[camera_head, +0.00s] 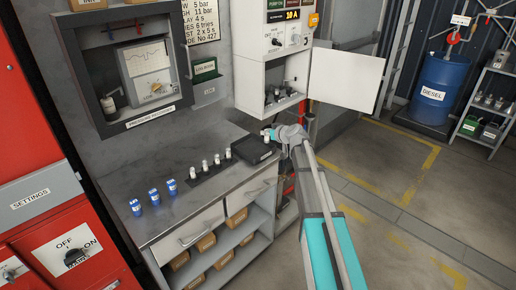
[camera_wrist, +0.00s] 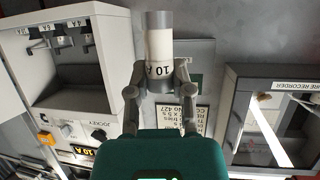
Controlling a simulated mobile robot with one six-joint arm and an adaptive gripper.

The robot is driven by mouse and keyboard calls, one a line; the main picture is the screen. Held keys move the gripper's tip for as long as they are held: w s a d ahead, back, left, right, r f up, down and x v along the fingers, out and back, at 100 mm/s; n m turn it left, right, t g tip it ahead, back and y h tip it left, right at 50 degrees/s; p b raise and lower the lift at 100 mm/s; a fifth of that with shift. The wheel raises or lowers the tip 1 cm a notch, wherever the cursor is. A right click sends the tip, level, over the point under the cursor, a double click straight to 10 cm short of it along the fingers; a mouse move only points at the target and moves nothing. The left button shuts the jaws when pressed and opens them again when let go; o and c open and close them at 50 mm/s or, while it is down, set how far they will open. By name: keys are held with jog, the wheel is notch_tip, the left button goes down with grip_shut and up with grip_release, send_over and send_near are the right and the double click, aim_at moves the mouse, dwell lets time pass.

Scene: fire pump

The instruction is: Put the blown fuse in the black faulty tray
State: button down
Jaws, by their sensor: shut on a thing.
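My gripper (camera_wrist: 158,88) is shut on a fuse (camera_wrist: 160,42), a white cylinder with grey metal end caps and a "10 A" label that reads upside down in the wrist view. In the head view my gripper (camera_head: 275,133) is small, above the right end of the workbench. The black tray (camera_head: 243,152) lies there on the bench, just below and left of the gripper. The held fuse looks to be above the tray, partly hidden by the gripper; the exact gap is hard to tell.
Several white fuses (camera_head: 205,166) stand on a dark strip left of the tray. Blue-labelled fuses (camera_head: 154,197) stand farther left on the bench (camera_head: 180,215). The white cabinet (camera_head: 262,75) above has its door (camera_head: 344,79) open to the right. A recorder box (camera_head: 118,65) hangs on the wall.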

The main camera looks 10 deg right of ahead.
jog(key=w+a+f+b, duration=0.1)
jog(key=w+f, duration=0.1)
jog(key=w+f+b, duration=0.2)
jog(key=w+a+f+b, duration=0.1)
jog(key=f+b, duration=0.1)
jog(key=shift+w+a, duration=0.35)
jog(key=shift+w, duration=0.05)
jog(key=shift+w+a+f+b, duration=0.1)
jog(key=shift+w+f+b, duration=0.3)
jog(key=shift+b, duration=0.3)
jog(key=shift+f+b, duration=1.5)
jog(key=shift+f, duration=0.1)
jog(key=shift+f, duration=0.1)
jog(key=c, duration=0.5)
grip_release()
